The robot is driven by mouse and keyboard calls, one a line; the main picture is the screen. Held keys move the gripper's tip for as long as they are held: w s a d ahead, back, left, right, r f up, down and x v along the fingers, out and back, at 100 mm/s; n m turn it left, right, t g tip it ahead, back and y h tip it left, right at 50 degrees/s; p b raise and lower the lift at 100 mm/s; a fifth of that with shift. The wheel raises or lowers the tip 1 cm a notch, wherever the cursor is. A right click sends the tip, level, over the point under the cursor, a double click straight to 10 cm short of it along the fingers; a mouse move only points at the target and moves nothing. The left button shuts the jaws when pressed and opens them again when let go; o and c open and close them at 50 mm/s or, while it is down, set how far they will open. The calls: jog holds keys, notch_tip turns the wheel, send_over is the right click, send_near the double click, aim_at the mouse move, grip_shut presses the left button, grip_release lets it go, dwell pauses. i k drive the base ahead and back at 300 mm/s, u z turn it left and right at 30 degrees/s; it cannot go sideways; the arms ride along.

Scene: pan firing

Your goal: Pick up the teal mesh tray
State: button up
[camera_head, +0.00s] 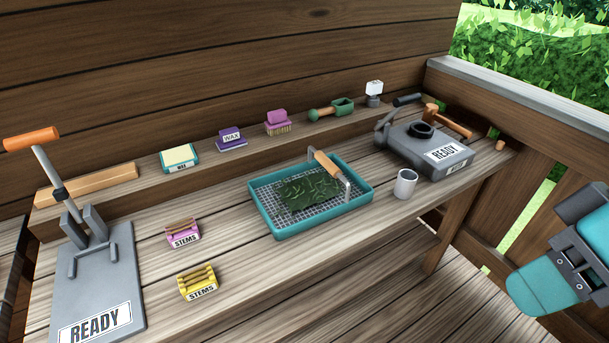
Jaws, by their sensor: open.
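The teal mesh tray (262,215) sits flat on the wooden bench, near its middle. It is a shallow rectangular tray with a teal rim and a pale mesh floor. A dark green leafy sheet (305,192) lies inside it. A teal and grey part of my arm shows at the lower right edge, well apart from the tray and off the bench. I can make out no fingertips there.
A grey metal cup (405,184) stands close right of the tray. A grey READY press (428,148) is behind it. Pink (184,232) and yellow (198,282) STEMS boxes and another READY press (95,280) are left. A raised ledge holds small items behind. Bare bench lies in front.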

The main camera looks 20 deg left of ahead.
aim_at(291, 200)
jog(key=u, duration=0.55)
jog(key=i, duration=0.95)
jog(key=u, duration=0.65)
